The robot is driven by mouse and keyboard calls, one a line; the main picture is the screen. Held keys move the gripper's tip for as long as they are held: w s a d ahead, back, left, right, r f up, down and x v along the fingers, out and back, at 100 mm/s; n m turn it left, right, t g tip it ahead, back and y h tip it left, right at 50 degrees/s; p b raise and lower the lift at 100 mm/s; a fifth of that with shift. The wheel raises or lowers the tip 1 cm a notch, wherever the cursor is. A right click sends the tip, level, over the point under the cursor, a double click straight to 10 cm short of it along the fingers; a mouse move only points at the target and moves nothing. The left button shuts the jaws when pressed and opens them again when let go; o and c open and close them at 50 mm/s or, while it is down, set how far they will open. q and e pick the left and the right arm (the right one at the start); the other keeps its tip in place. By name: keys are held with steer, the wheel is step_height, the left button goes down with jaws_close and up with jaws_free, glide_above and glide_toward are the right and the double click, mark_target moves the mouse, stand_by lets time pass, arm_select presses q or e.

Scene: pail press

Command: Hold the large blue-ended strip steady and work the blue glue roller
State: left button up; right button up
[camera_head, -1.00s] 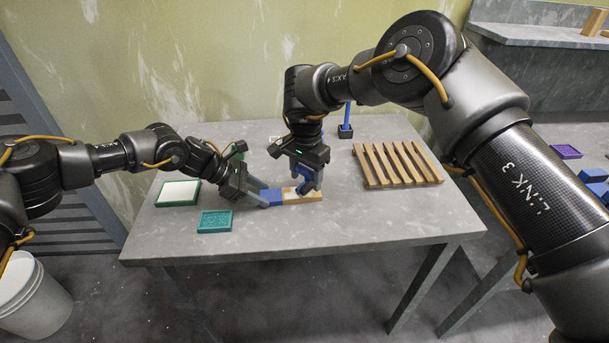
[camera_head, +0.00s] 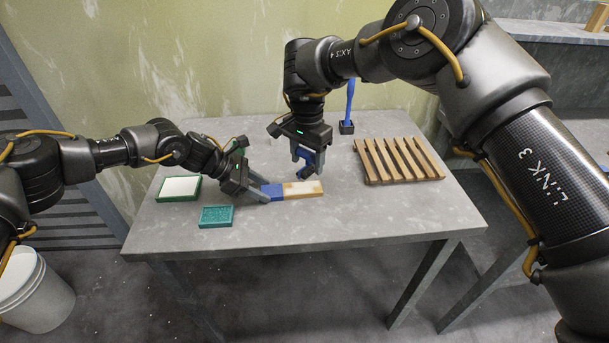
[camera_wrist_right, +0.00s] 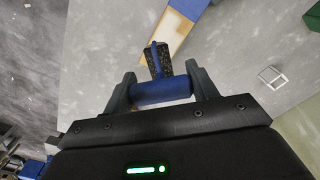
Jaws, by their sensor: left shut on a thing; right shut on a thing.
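The wooden strip (camera_head: 304,189) with a blue end (camera_head: 273,192) lies on the grey table, and a pale patch shows on its wood. My left gripper (camera_head: 262,193) is shut on the blue end. My right gripper (camera_head: 308,163) is shut on the blue glue roller (camera_head: 306,173), just behind and above the strip in the head view. In the right wrist view the blue roller handle (camera_wrist_right: 163,91) lies across between the fingers.
A green-rimmed white pad (camera_head: 180,188) and a teal tray (camera_head: 216,216) lie at the left of the table. A slatted wooden rack (camera_head: 399,161) is at the right. A blue-handled tool stands in a dark holder (camera_head: 346,127) at the back. The front right tabletop is clear.

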mark_target(308, 167)
steer(key=shift+f, duration=1.25)
steer(key=shift+f, duration=0.8)
steer(key=shift+a+r, duration=0.1)
steer(key=shift+a, duration=0.05)
steer(key=shift+a, duration=1.25)
steer(key=shift+d, duration=0.2)
steer(key=shift+d+f, duration=0.2)
steer(key=shift+d, duration=1.05)
